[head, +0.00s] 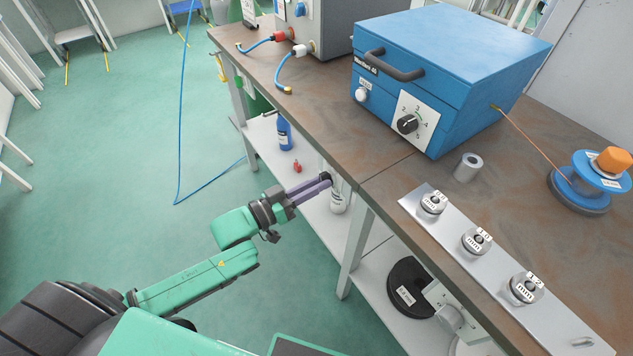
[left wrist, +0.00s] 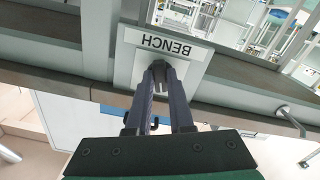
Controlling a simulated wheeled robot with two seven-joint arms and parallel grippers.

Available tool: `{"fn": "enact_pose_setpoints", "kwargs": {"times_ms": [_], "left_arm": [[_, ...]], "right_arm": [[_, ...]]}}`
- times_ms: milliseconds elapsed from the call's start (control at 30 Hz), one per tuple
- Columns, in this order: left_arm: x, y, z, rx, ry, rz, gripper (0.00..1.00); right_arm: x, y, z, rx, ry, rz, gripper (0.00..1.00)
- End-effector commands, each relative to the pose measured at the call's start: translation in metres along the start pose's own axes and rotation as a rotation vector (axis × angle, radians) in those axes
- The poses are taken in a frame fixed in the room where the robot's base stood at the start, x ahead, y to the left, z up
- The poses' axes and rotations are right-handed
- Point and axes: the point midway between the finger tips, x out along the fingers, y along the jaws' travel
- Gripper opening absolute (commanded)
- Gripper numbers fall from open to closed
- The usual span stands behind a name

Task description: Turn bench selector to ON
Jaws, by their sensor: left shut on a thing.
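The bench selector's plate (left wrist: 170,45), marked BENCH, appears upside down in the left wrist view, on the front of the workbench. Its dark knob (head: 326,178) shows at the bench front edge in the head view. My left gripper (head: 318,184) comes from the left, and its two purple-grey fingers are shut on the knob. In the left wrist view the fingertips (left wrist: 160,72) meet at the plate's lower middle and hide most of the knob. I cannot read which position the selector points to. My right gripper is not in view.
On the bench top (head: 400,183) stand a blue wire feeder box (head: 450,75), a metal strip (head: 455,250) with labelled rollers and a blue wire spool (head: 590,180). The lower shelf (head: 262,140) holds a blue bottle (head: 284,133). The green floor (head: 130,150) at left is mostly clear.

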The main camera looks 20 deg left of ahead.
Motion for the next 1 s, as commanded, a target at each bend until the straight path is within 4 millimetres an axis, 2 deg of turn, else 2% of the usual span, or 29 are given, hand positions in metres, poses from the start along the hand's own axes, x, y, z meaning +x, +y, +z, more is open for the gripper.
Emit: {"fn": "enact_pose_setpoints", "kwargs": {"times_ms": [300, 700, 1000], "left_arm": [[0.000, 0.000, -0.002, 0.283, 0.001, 0.000, 0.00], [0.000, 0.000, -0.001, 0.641, 0.000, 0.000, 0.00], [0.000, -0.001, -0.001, 0.809, 0.000, 0.000, 0.00]], "right_arm": [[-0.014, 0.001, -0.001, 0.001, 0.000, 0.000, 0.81], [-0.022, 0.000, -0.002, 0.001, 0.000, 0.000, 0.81], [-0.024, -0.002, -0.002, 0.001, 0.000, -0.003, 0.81]]}}
